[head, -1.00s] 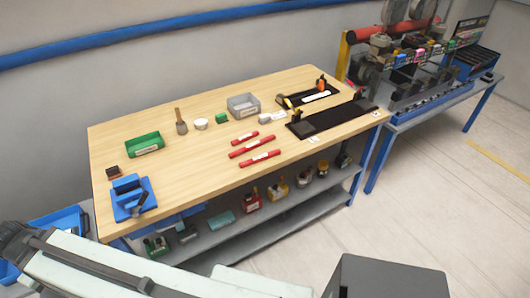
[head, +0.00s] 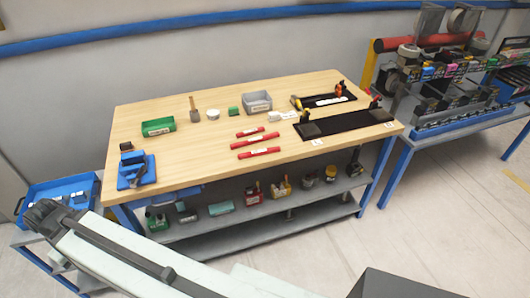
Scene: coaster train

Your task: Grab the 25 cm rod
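Three red rods with white labels lie on the wooden workbench (head: 200,160), one behind another and of differing lengths. The label text is too small to read, so I cannot tell which is 25 cm. My arm crosses the lower left of the head view, in front of the bench and apart from the rods. I cannot make out my gripper's fingers.
A green bin (head: 158,125), a grey bin (head: 257,102) and a blue fixture (head: 136,170) stand on the bench. Black fixture plates (head: 350,122) lie right of the rods. Floor at right is clear.

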